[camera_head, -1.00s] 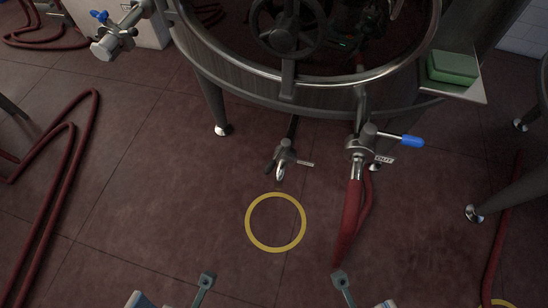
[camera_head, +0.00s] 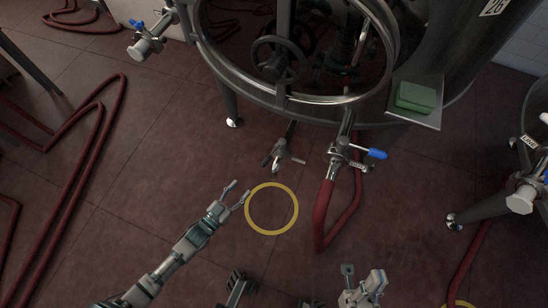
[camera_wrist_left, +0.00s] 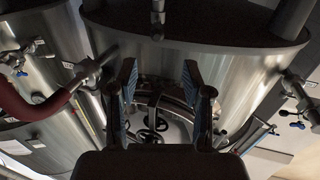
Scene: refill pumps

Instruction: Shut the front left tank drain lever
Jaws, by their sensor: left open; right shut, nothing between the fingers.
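A small metal drain valve (camera_head: 279,153) hangs under the steel tank (camera_head: 262,95) in the head view. Its thin grey lever (camera_head: 298,160) sticks out sideways to the right. My left gripper (camera_head: 237,190) is open and empty over the floor, below and left of this valve and apart from it. Its two open fingers also show in the left wrist view (camera_wrist_left: 160,85), with tanks beyond. My right gripper (camera_head: 347,268) is shut at the bottom of the head view, partly cut off, well below the valve.
Right of the drain valve is an outlet valve (camera_head: 340,152) with a blue handle (camera_head: 377,154) and a red hose (camera_head: 322,215). A yellow floor ring (camera_head: 271,231) lies below the drain valve. Red hoses (camera_head: 85,165) lie at left. A green block (camera_head: 416,97) sits on a shelf.

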